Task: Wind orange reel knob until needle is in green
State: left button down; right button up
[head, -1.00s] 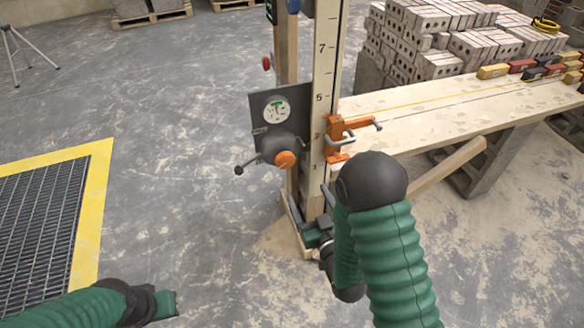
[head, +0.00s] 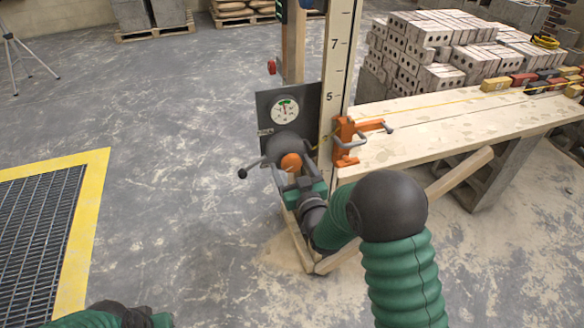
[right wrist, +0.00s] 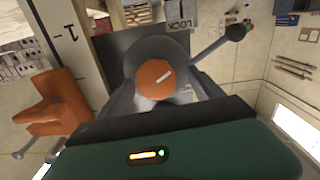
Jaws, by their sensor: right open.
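The orange reel knob (head: 291,162) sits on a dark round reel on the grey panel fixed to the post. It also shows in the right wrist view (right wrist: 155,79), with a pale mark on its face. The round white gauge (head: 285,110) is above it, with a green band near the top; the needle is too small to read surely. My right gripper (head: 293,174) is open at the knob, and its fingers lie on either side of it in the right wrist view. Contact cannot be told. My left gripper (head: 150,319) is at the bottom edge, mostly cut off.
A crank handle (head: 243,173) sticks out left of the reel. An orange clamp (head: 347,142) grips the post to the right, beside a plank bench (head: 440,122). Bricks (head: 440,75) are stacked behind. A yellow-edged floor grate (head: 35,215) lies left, with open floor between.

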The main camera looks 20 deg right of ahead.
jog(key=shift+d+f, duration=0.1)
jog(key=shift+d, duration=0.25)
jog(key=c, duration=1.4)
jog(key=shift+m, duration=1.2)
jog(key=m, duration=0.2)
jog(key=shift+m, duration=0.3)
pick_arm(q)
jog(key=shift+d+f, duration=0.2)
jog(key=shift+f, duration=0.05)
pick_arm(e)
jog(key=o, duration=1.4)
